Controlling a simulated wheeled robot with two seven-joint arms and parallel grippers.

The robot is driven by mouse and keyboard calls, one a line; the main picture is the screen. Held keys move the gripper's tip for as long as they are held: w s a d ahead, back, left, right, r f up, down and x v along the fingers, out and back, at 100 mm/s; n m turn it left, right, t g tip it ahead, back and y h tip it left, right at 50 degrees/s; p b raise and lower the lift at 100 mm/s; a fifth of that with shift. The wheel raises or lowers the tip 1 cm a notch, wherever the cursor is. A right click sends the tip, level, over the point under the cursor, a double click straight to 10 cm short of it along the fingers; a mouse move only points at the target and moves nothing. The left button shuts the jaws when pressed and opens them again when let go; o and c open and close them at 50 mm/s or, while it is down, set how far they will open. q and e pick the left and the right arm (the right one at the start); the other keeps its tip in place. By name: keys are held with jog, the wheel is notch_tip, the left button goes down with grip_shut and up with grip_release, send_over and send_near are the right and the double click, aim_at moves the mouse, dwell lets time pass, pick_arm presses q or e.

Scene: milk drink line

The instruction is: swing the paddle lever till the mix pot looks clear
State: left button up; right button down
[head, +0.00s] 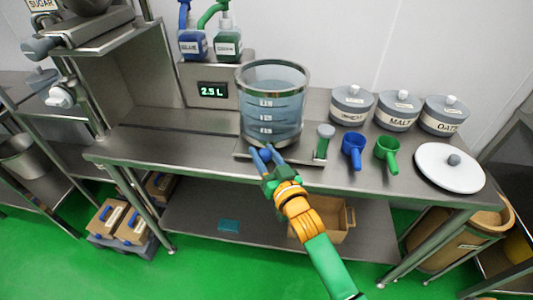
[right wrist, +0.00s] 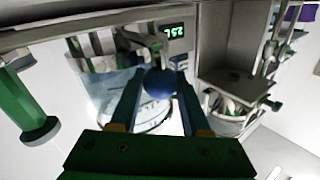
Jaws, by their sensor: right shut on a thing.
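The mix pot (head: 272,108) is a clear cylinder with a metal rim and printed level marks on the metal bench. Its contents look bluish and see-through, with no clumps that I can make out. My right gripper (head: 263,156) is at the pot's lower front edge. In the right wrist view its fingers (right wrist: 159,100) are shut on the round blue knob (right wrist: 159,82) of the paddle lever (right wrist: 148,44). In the head view the knob is hard to tell from the blue fingers. The pot also shows behind the knob in the right wrist view (right wrist: 95,80). My left gripper is not in view.
Labelled lidded jars (head: 397,111) and a white lid (head: 449,168) are further right. A display (head: 212,91) reads 2.5 L. The bench left of the pot is clear.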

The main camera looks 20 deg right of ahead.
aim_at(267, 160)
jog(key=shift+c, duration=1.9)
grip_release()
jog(key=shift+w+a, duration=0.1)
jog(key=s, duration=0.7)
jog(key=shift+s+d, duration=0.1)
jog(key=shift+d, duration=0.25)
